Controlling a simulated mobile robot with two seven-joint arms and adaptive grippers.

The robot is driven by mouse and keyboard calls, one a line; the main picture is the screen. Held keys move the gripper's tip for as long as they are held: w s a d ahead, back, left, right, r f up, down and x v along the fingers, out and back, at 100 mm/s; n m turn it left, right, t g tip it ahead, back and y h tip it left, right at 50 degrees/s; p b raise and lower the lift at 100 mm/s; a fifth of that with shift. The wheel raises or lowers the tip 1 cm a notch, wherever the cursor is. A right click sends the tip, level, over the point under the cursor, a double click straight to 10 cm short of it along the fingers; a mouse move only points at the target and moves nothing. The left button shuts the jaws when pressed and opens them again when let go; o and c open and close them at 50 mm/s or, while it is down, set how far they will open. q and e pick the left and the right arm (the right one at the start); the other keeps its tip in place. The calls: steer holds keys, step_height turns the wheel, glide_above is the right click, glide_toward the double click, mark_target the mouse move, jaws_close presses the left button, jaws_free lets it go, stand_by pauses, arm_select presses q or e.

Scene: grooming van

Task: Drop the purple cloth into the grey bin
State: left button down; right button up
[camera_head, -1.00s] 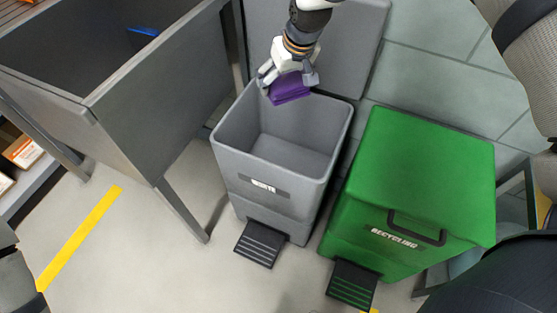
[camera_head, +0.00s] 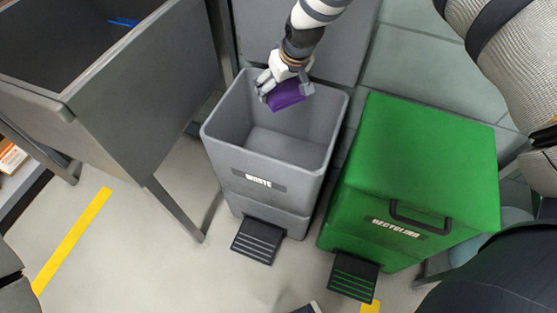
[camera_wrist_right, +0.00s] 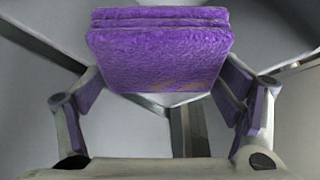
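The purple cloth (camera_head: 286,96) is a small folded block. My right gripper (camera_head: 285,92) comes in from the top, with its fingers on either side of the cloth. In the right wrist view, the cloth (camera_wrist_right: 160,55) spans the gap between the finger pads, its edges against them. The grey bin (camera_head: 220,150), marked WASTE, stands open in the middle of the head view. The gripper and cloth are over the far part of its opening. The head view does not clearly show the cloth's height relative to the rim. My left gripper is not in view.
A green RECYCLING bin (camera_head: 420,165) with a closed top stands close on the right. A grey tub on legs (camera_head: 150,100) stands on the left. The bins' black pedals (camera_head: 258,241) jut forward. Open floor with a yellow stripe (camera_head: 75,240) lies at front left.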

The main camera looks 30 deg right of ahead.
steer(key=shift+o, duration=0.7)
steer(key=v, duration=1.2)
